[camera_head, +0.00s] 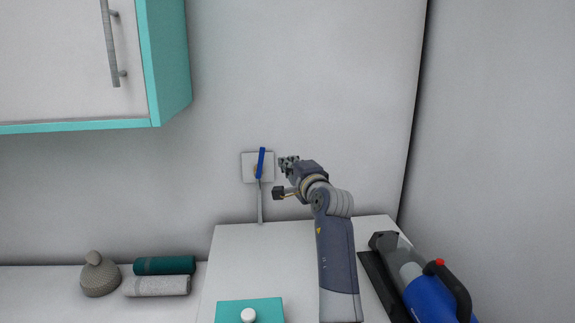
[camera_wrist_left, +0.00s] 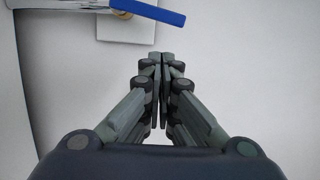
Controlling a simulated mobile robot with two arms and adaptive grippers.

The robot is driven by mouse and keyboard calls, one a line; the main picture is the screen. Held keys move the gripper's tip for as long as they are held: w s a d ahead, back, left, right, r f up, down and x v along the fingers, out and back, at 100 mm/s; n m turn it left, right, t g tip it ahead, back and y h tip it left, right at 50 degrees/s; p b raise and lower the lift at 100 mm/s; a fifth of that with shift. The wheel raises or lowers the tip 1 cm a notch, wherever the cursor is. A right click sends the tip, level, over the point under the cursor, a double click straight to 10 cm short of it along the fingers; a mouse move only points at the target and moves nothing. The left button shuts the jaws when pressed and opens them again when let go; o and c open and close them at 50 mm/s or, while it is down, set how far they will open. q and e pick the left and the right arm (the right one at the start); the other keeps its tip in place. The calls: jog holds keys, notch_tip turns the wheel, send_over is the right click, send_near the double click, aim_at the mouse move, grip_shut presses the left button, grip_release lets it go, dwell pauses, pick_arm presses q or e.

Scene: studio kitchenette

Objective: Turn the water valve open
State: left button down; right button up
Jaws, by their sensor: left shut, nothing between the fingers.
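The water valve has a blue lever handle (camera_head: 261,162) on a square white wall plate (camera_head: 249,161), with a grey pipe (camera_head: 260,205) running down from it. In the head view the lever stands nearly upright, tilted slightly right at its top. My left gripper (camera_head: 288,163) is just right of the valve, apart from the lever. In the left wrist view the blue lever (camera_wrist_left: 150,10) crosses the top, and my left gripper's closed fingers (camera_wrist_left: 160,62) are below it with nothing between them. The upper part of the valve is cut off there. My right gripper is not in view.
A white surface (camera_head: 240,265) below the valve holds a teal box (camera_head: 235,309) with a white knob. A blue and black vacuum (camera_head: 425,285) stands at right. Rolled towels (camera_head: 165,265) and a knit lidded pot (camera_head: 100,277) are at left. A teal-edged cabinet (camera_head: 168,60) hangs upper left.

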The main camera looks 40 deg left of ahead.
aim_at(260, 163)
pick_arm(q)
jog(key=d+f+m+b, duration=0.2)
jog(key=d+b, duration=0.3)
jog(key=d, duration=0.1)
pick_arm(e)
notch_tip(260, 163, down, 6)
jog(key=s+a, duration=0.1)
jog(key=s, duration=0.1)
pick_arm(q)
jog(key=a+p, duration=0.6)
jog(key=a, duration=0.5)
jog(key=shift+w+a+r+p, duration=0.25)
jog(key=shift+a+r+p, duration=0.1)
jog(key=shift+r, duration=0.1)
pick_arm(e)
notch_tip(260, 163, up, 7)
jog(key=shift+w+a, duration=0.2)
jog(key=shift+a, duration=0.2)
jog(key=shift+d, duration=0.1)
